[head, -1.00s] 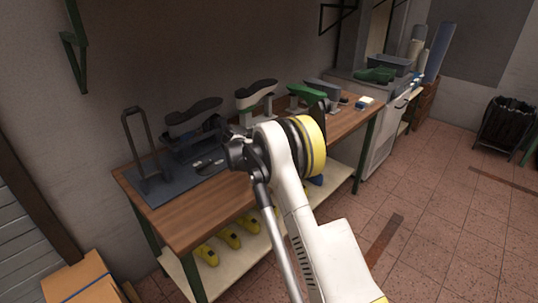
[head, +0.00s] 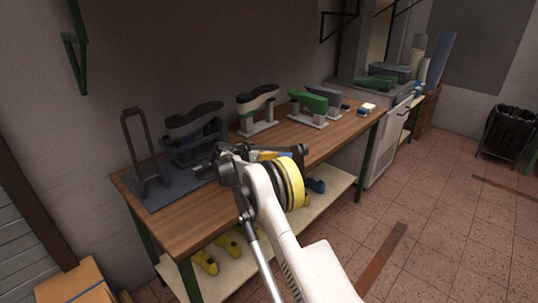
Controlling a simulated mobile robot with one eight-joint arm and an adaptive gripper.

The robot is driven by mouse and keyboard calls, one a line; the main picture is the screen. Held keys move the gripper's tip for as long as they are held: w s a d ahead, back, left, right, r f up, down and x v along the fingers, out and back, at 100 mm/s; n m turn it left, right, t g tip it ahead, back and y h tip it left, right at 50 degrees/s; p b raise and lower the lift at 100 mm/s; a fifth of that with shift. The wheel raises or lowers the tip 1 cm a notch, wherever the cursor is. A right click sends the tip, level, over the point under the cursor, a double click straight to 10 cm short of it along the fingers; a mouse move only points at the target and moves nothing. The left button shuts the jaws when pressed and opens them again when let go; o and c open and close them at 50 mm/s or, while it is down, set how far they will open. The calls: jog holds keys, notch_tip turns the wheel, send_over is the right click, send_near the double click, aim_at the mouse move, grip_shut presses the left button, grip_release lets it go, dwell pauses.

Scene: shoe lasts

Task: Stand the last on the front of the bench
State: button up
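Several shoe lasts are in view, and I cannot tell which one the task means. On the wooden bench (head: 185,210), a dark last (head: 193,116) sits on a stand at the left. A black-and-white last (head: 257,97) and a green last (head: 309,101) are on stands toward the back. Yellow lasts (head: 204,262) and a blue one (head: 316,185) lie on the lower shelf. My gripper (head: 222,165) is over the bench's front part, with my wrist beside it. Its fingers are not clear, and I cannot tell whether it holds anything.
A dark mat with an upright frame (head: 146,155) takes up the bench's left end. A grey last (head: 330,104) and small items (head: 366,109) are at the right end. A white cabinet (head: 375,150) with another green last (head: 376,83) stands beyond. The floor in front is open.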

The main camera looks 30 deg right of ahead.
jog(key=shift+o, duration=0.7)
jog(key=shift+a+r, duration=0.15)
jog(key=shift+a, duration=0.1)
jog(key=p+v, duration=0.3)
jog(key=v, duration=0.8)
jog(key=s+a+r+n+t+y, duration=0.1)
jog(key=s+a+r+n+y, duration=0.25)
jog(key=s+r, duration=0.6)
jog(key=s+a+r+n+y, duration=0.2)
jog(key=s+r+n+y, duration=0.3)
jog(key=s, duration=0.8)
jog(key=s+a+f+n+y, duration=0.1)
jog(key=s+a, duration=0.2)
jog(key=s, duration=0.5)
jog(key=s+a+f+n+t+y, duration=0.1)
jog(key=s+a+n+y, duration=0.1)
jog(key=s, duration=0.6)
jog(key=s+a+f+n+y, duration=0.1)
jog(key=s+a, duration=0.3)
jog(key=s, duration=0.4)
jog(key=shift+s+a+f+n+t, duration=0.15)
jog(key=shift+s+f+n+t, duration=0.2)
jog(key=shift+n, duration=0.4)
